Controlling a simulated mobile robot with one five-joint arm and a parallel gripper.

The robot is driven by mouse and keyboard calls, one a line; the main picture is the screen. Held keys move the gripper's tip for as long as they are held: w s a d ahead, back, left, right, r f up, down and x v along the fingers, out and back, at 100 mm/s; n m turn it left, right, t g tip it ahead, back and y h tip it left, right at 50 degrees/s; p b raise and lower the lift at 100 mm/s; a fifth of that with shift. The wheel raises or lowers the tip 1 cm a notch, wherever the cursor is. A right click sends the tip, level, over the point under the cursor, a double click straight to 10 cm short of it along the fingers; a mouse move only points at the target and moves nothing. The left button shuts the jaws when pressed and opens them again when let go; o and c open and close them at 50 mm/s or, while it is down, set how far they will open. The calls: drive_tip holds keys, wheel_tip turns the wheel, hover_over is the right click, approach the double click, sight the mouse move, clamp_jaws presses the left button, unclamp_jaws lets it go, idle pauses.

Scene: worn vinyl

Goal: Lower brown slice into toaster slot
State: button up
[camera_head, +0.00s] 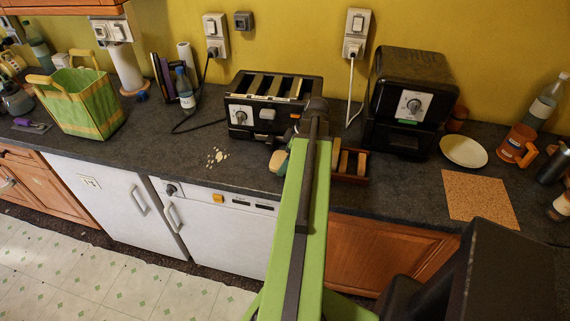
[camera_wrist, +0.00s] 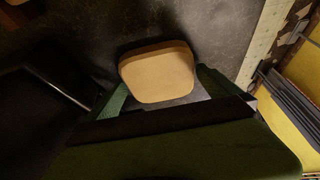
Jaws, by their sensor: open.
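The black toaster (camera_head: 268,116) stands against the back wall, with its long slots facing up. A tan-brown slice (camera_wrist: 157,75) lies between the two green fingers of my gripper (camera_wrist: 160,88) in the wrist view. The fingers are open, one on each side of it; whether either touches it I cannot tell. In the head view the slice (camera_head: 278,161) shows left of my green arm, in front of the toaster. My arm hides part of the gripper and the toaster's right front corner.
A wooden rack (camera_head: 349,179) with upright slices stands right of my arm. A black appliance with a dial (camera_head: 412,105), a plate (camera_head: 463,151) and a cork mat (camera_head: 480,196) are farther right. A green basket (camera_head: 85,105) stands left.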

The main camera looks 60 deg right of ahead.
drive_tip(key=shift+f, duration=0.25)
drive_tip(key=c, duration=1.2)
wheel_tip(320, 180, up, 11)
drive_tip(key=p, duration=1)
drive_tip(key=shift+p, duration=0.3)
